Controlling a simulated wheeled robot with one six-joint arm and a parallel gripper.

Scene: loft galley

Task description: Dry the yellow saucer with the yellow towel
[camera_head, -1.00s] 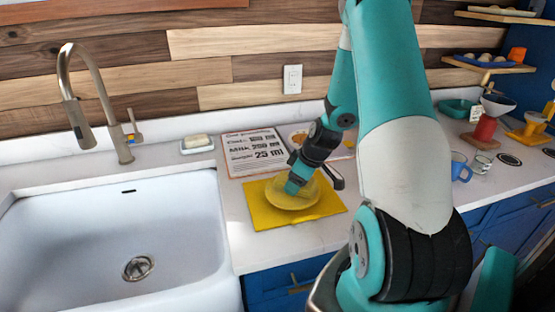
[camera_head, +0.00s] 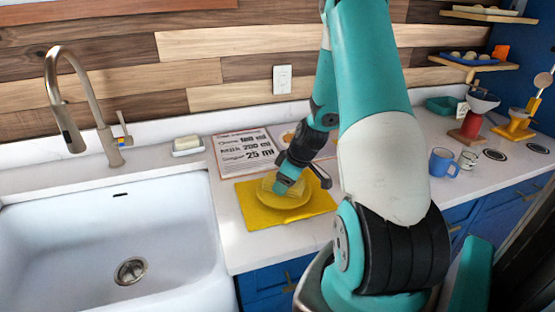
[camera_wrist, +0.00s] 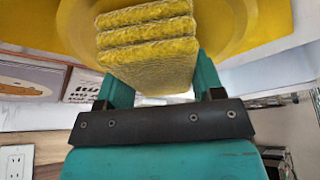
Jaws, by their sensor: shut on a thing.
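The yellow saucer (camera_head: 293,203) lies on a flat yellow mat (camera_head: 256,216) on the counter. In the wrist view the saucer (camera_wrist: 226,30) fills the top, behind the towel. The yellow towel (camera_wrist: 150,45) is a folded, ribbed pad. My gripper (camera_wrist: 160,78) is shut on it, with one teal finger on each side. In the head view my gripper (camera_head: 284,184) is low over the saucer and partly covers it. The towel's far end is at the saucer's face; whether it touches cannot be told.
The white sink (camera_head: 105,235) is left of the mat. A printed board (camera_head: 240,150) lies behind the saucer. A soap dish (camera_head: 187,146) stands near the tap (camera_head: 95,110).

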